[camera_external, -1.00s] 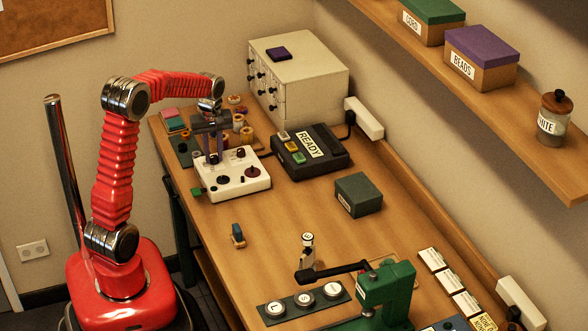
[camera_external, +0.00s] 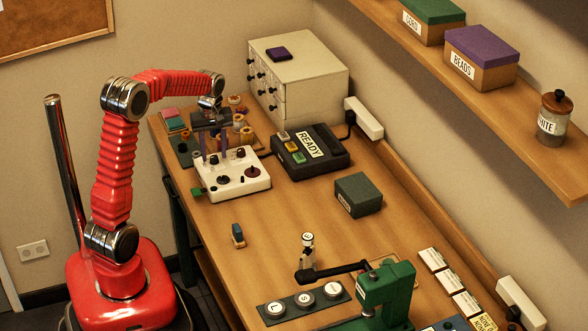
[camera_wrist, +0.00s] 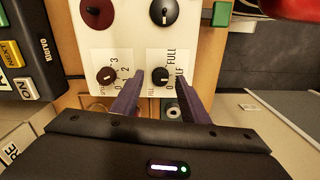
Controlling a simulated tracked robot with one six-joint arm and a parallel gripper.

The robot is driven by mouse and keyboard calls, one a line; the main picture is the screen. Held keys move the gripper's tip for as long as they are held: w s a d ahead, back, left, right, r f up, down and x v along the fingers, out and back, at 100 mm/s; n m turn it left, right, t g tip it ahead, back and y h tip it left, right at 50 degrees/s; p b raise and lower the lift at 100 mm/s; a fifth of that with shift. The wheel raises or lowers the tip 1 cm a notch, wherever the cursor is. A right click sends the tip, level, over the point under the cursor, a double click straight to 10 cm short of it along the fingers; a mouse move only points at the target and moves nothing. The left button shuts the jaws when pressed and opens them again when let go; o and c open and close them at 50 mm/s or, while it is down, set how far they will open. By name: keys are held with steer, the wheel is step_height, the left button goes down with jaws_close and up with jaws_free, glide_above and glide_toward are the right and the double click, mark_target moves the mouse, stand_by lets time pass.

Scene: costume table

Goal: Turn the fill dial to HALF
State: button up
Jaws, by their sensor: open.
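The white control box (camera_external: 232,173) stands near the far end of the table. In the wrist view its panel (camera_wrist: 135,48) carries a small black fill dial (camera_wrist: 160,77) on a white label, with FULL readable and HALF partly covered by a finger. My gripper (camera_wrist: 162,82) is open, with one dark purple finger on each side of the dial. Gaps show between fingers and dial. In the external view my gripper (camera_external: 212,148) is over the back of the box.
A second small dial (camera_wrist: 106,76) numbered up to 3 sits left of the fill dial. A dark red knob (camera_wrist: 98,12) and a large black knob (camera_wrist: 163,11) are on the same panel. The black READY console (camera_external: 310,152) stands right of the box.

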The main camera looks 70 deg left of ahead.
mark_target(214, 157)
step_height(214, 157, up, 13)
stand_by(0.5)
steer(key=shift+f, duration=0.1)
stand_by(0.3)
steer(key=s+d+m+t, duration=0.2)
steer(key=s+d+m, duration=0.2)
steer(key=d, duration=0.6)
steer(key=s+d+f+m+t, duration=0.1)
steer(key=s+d+m, duration=0.4)
steer(key=d, duration=0.6)
steer(key=s+d+f+m+t, duration=0.1)
steer(key=s+d+m+t, duration=0.1)
steer(key=s+d+m, duration=0.2)
steer(key=d+m, duration=0.3)
steer(key=d, duration=0.3)
steer(key=shift+s+d+f+t, duration=0.15)
steer(key=shift+s+d+t, duration=0.1)
steer(key=shift+d+t, duration=0.05)
